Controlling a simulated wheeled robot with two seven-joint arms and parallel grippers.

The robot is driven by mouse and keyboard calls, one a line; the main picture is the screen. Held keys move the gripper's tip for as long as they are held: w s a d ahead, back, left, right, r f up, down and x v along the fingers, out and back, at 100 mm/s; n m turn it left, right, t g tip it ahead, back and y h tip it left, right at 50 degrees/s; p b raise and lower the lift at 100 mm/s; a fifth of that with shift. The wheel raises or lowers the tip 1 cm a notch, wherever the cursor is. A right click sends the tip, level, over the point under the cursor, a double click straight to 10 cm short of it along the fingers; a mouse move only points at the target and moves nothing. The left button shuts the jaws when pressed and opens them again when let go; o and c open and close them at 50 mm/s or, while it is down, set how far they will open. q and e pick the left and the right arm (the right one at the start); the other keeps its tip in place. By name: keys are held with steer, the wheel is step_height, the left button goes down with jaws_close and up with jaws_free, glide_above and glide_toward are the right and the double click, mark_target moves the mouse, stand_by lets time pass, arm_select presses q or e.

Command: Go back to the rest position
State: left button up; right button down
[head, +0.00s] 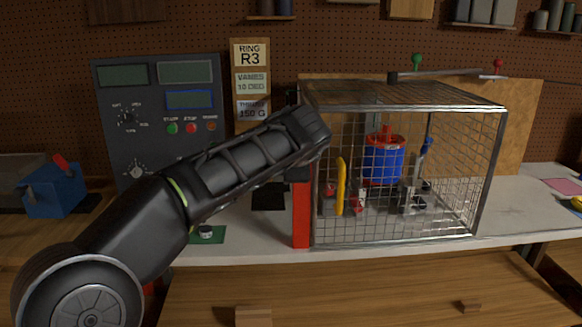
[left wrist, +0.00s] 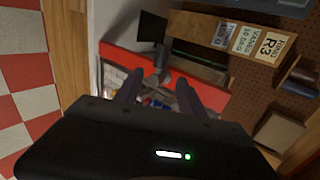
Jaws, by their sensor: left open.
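My left arm (head: 240,160) reaches from the lower left to the left front edge of a wire mesh cage (head: 405,238). Its wrist end overlaps the cage's upper left corner in the head view, and the fingers cannot be made out there. In the left wrist view my left gripper (left wrist: 158,88) is open, its two fingers apart with nothing seen held between them. Beyond the fingers is a red frame (left wrist: 118,57) with cluttered, blurred shapes inside. A blue cylinder with a red top (head: 383,160) stands inside the cage. My right gripper is in neither view.
A red post (head: 301,215) stands at the cage's left front edge. A grey control panel (head: 110,105) and a sign stack (head: 250,80) stand behind my arm. A yellow upright piece (head: 340,187) is by the mesh. A blue box (head: 53,190) sits far left.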

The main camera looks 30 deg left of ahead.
arm_select(q)
steer(key=shift+w, duration=0.1)
stand_by(0.4)
steer(key=w+d+f+n+t+h, duration=0.1)
steer(key=w+d+f+h, duration=0.15)
steer(key=d+f, duration=0.4)
steer(key=w+d+f+h, duration=0.2)
steer(key=d+f+h, duration=0.2)
steer(key=d, duration=0.5)
steer(key=s+d+f+n+g+h, duration=0.15)
steer(key=d+f, duration=0.25)
steer(key=f, duration=0.4)
steer(key=s+d+f+n+h, duration=0.1)
steer(key=s+d+f+n, duration=0.15)
steer(key=f, duration=0.55)
steer(key=s+d+f+n+g+h, duration=0.1)
steer(key=s+d+f, duration=0.3)
steer(key=f, duration=0.5)
steer(key=s+f+n+g, duration=0.3)
steer(key=s+f, duration=1)
steer(key=s, duration=0.2)
steer(key=s+d+f+n+g, duration=0.1)
steer(key=s+f+n+g, duration=0.3)
steer(key=s+f, duration=0.9)
steer(key=s, duration=0.3)
steer(key=shift+d+f, duration=0.15)
steer(key=shift+d, duration=0.05)
